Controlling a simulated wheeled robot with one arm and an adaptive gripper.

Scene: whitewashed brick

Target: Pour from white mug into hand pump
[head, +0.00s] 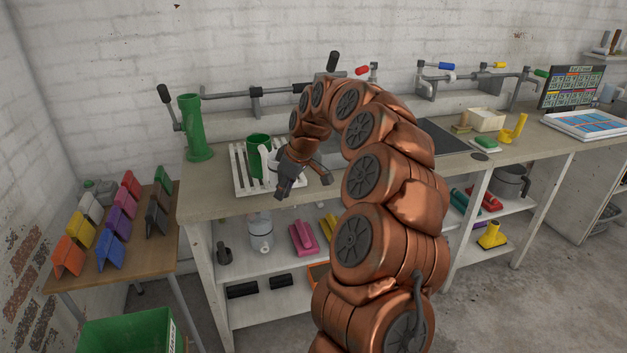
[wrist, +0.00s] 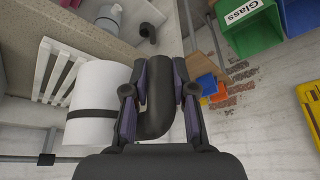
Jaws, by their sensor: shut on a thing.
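The white mug (wrist: 98,100) is a white cylinder with a dark band and a black curved handle, left of my gripper (wrist: 159,80) in the wrist view. My gripper's two fingers are shut on the handle. In the head view my gripper (head: 286,184) is over the front of the bench, and the mug (head: 267,162) shows only in part beside it. Its tilt and contents cannot be told. A tall green cylinder with a black-knobbed lever (head: 193,128) stands at the bench's left end. It looks like the hand pump, to the left of my gripper.
A white slatted rack (head: 241,178) lies on the bench (head: 213,203), with a green cup (head: 257,143) on it. Lever fixtures line the back wall. A low table (head: 151,256) with coloured blocks and a green bin (head: 130,338) stand left. The bench between rack and green cylinder looks clear.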

